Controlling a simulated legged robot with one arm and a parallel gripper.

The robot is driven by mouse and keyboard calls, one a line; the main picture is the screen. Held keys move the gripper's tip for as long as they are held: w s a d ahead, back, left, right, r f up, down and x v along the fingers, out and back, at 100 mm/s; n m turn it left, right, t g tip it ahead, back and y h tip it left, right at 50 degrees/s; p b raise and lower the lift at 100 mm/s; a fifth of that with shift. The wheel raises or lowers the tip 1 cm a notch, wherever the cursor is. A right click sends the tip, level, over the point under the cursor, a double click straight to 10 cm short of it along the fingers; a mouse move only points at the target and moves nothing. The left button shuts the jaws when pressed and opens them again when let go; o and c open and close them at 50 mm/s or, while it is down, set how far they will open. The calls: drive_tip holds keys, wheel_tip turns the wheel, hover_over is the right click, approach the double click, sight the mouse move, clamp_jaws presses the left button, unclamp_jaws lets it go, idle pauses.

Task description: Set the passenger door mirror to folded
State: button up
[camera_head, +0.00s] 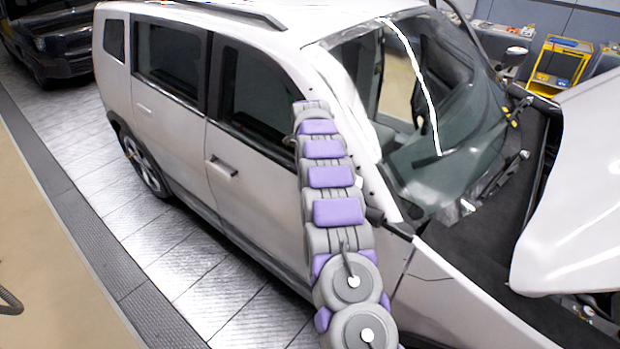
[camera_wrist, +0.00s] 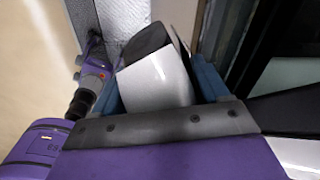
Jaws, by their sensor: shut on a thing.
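The passenger door mirror (camera_wrist: 157,82) has a white housing with a black part at its upper end, and shows in the wrist view. My gripper (camera_wrist: 159,84) is shut on it, with one blue finger on either side of the housing. In the head view my grey and purple arm reaches up to the side of the white car (camera_head: 165,125) by the front side window (camera_head: 258,95). There my arm hides the mirror and my gripper. I cannot tell the mirror's fold angle from these views.
The windshield (camera_head: 440,140) and raised white hood (camera_head: 580,190) are right of my arm. A dark vehicle (camera_head: 60,45) stands at the back left. A yellow cart (camera_head: 562,65) stands at the back right. The tiled floor (camera_head: 150,235) beside the car is clear.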

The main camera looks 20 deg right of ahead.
drive_tip(key=o, duration=1.2)
drive_tip(key=shift+d, duration=0.2)
drive_tip(key=shift+o, duration=0.2)
drive_tip(key=r, duration=0.8)
drive_tip(key=shift+a, duration=0.25)
wheel_tip(320, 180, up, 9)
drive_tip(key=p, duration=0.7)
drive_tip(key=shift+s+a, duration=0.2)
drive_tip(key=shift+s, duration=0.05)
